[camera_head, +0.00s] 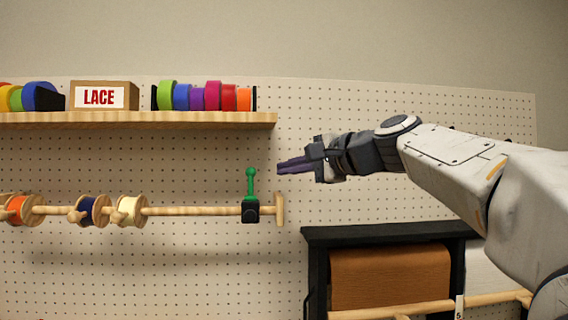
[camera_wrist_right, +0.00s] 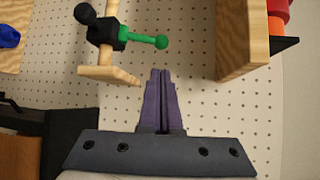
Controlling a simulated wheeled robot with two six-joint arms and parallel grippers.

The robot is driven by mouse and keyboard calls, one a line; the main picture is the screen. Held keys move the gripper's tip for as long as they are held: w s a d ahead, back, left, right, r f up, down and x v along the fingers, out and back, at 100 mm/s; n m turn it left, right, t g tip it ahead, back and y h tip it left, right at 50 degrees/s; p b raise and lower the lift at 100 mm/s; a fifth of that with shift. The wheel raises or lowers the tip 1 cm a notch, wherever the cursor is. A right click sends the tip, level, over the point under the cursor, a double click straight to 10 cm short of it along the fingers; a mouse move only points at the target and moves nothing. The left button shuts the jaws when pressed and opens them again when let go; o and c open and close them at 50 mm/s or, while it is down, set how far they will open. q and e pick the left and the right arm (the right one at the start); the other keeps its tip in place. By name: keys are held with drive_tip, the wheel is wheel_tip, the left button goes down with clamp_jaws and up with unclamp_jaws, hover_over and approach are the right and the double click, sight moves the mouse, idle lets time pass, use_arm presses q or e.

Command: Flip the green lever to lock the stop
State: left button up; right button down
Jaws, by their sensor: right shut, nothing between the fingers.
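The green lever (camera_head: 250,183) stands upright on the black stop (camera_head: 250,211), near the right end of the wooden rod (camera_head: 190,211). In the right wrist view the green lever (camera_wrist_right: 146,40) points right from the black stop (camera_wrist_right: 104,31). My right gripper (camera_head: 280,167) is shut and empty, just right of the lever's top and apart from it. Its purple fingers (camera_wrist_right: 160,75) are together in the right wrist view, below the lever in the picture. My left gripper is not in view.
A wooden shelf (camera_head: 140,119) with ribbon rolls and a LACE box (camera_head: 104,96) is above the rod. Spools (camera_head: 93,210) hang on the rod to the left. A black frame with a brown roll (camera_head: 390,276) stands lower right.

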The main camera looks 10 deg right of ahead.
sight(251, 181)
drive_tip(key=p+x, duration=0.2)
drive_tip(key=x, duration=0.5)
drive_tip(key=shift+s, duration=0.1)
